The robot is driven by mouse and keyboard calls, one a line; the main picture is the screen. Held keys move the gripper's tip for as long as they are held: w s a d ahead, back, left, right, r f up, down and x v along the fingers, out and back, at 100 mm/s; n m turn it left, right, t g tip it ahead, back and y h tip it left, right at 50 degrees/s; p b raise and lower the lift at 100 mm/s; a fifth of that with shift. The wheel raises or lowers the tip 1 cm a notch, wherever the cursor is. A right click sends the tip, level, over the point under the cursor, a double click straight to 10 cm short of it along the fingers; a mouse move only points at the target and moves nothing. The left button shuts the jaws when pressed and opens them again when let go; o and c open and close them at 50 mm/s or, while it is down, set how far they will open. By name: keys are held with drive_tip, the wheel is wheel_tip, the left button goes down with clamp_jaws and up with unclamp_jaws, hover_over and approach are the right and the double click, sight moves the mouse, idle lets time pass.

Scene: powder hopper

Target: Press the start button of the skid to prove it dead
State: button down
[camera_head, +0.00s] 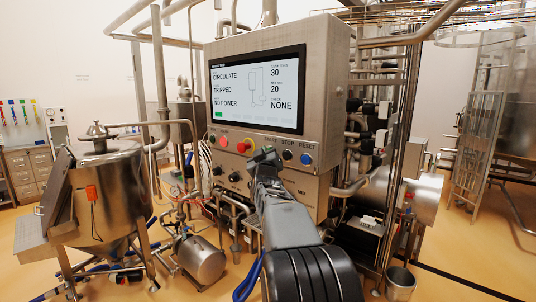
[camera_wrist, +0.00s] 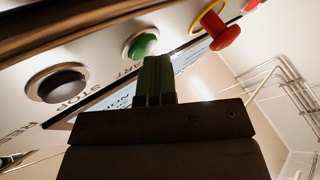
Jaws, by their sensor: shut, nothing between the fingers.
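The skid's steel control box (camera_head: 334,80) carries a lit screen (camera_head: 256,90) reading CIRCULATE, TRIPPED, NO POWER and NONE. The green start button (camera_wrist: 143,45) shows in the wrist view, in a metal ring above the START label. In the head view my gripper largely hides it. My gripper (camera_head: 266,156) is shut and empty, its tips right in front of the button row. In the wrist view the green fingertips (camera_wrist: 155,72) lie just below and right of the start button; I cannot tell whether they touch it.
The red emergency stop (camera_head: 243,146) with its yellow ring sits left of START. The black stop button (camera_head: 287,154) and the blue reset button (camera_head: 306,159) sit to the right. A steel hopper (camera_head: 108,190) stands at left, with pipes around the box.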

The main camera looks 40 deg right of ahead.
drive_tip(key=shift+s+a, duration=0.15)
drive_tip(key=shift+a, duration=0.55)
drive_tip(key=shift+s+a, duration=0.25)
drive_tip(key=shift+a, duration=1)
drive_tip(key=shift+s+a, duration=0.2)
drive_tip(key=shift+a, duration=1)
